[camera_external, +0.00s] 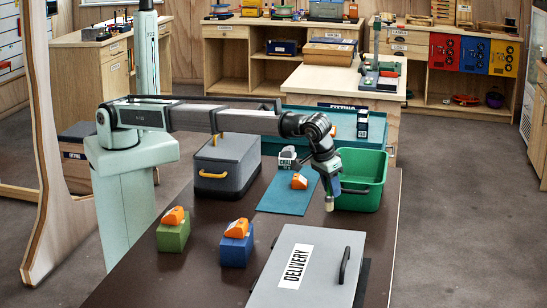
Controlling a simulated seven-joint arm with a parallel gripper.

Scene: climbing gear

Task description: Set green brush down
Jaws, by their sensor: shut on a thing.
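My gripper (329,178) hangs at the end of my arm above the dark table, just left of the green bin. It is shut on a small brush (331,201) pointing downward, with a pale tan lower end. The brush is small in the picture and its green part is hard to tell from the gripper and the bin behind it. Its lower end appears above the table, between the teal mat (275,199) and the delivery box; its exact height cannot be told.
A green bin (374,199) stands right of the gripper. A grey delivery box (325,242) lies in front. An orange item (299,181) is on the mat. Green (174,238) and blue (235,250) blocks carry orange items. A grey case (227,182) stands at back left.

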